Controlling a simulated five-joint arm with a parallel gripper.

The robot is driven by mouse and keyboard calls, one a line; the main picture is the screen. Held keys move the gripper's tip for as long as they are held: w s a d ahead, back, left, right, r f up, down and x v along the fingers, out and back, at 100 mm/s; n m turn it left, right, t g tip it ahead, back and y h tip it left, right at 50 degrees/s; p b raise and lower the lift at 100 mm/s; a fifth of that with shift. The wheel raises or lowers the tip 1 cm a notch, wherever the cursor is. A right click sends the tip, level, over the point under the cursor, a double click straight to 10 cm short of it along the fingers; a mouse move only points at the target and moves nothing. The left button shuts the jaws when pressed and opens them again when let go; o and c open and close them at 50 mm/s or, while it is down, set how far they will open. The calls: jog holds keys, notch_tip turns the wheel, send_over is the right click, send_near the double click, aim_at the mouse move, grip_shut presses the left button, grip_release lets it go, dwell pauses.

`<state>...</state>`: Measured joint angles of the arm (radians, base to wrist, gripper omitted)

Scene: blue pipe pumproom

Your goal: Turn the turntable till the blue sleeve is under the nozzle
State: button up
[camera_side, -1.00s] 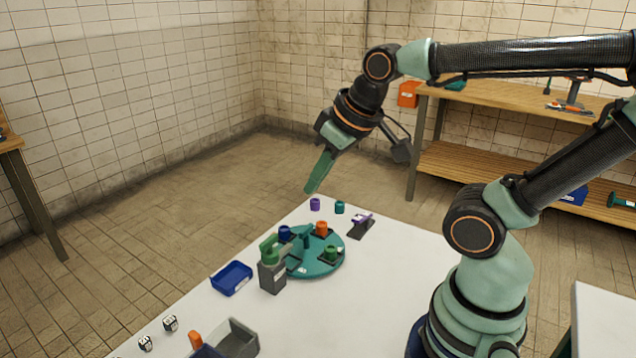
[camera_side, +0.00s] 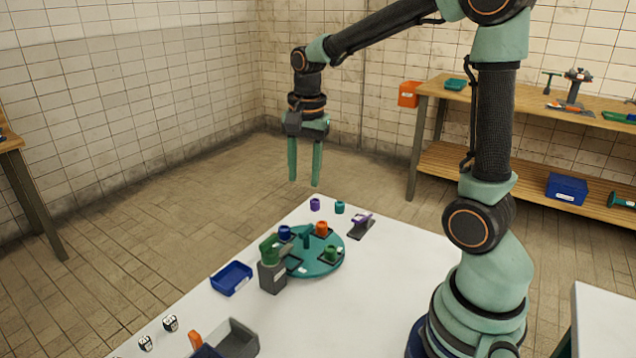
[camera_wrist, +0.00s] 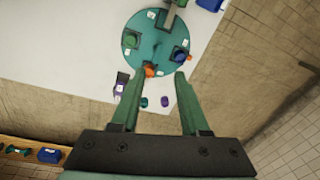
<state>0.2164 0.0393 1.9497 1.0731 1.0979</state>
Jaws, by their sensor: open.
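The teal turntable (camera_side: 316,268) lies on the white table with a short post at its middle. A blue sleeve (camera_side: 285,232) sits on its far left part, an orange sleeve (camera_side: 321,228) at the far side and a green sleeve (camera_side: 331,252) at the right. My gripper (camera_side: 303,184) is open and empty, pointing down above the table's far end. In the wrist view the turntable (camera_wrist: 146,57) shows beyond my open fingers (camera_wrist: 155,76).
Purple (camera_side: 315,204) and teal (camera_side: 340,207) sleeves stand loose at the far table corner. A dark stand with a purple top (camera_side: 361,226) is right of them. A blue tray (camera_side: 231,278) and a grey bin (camera_side: 238,340) lie at the left. The table's right part is clear.

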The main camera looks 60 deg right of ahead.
aim_at(306, 228)
jog(key=f+m, duration=0.1)
jog(key=f, duration=0.3)
jog(key=d+f+m, duration=0.1)
jog(key=f, duration=0.4)
jog(key=w+d+f+m+g, duration=0.1)
jog(key=f, duration=0.4)
jog(key=shift+w+f, duration=0.1)
jog(key=shift+f, duration=0.05)
grip_shut()
dwell(1.1)
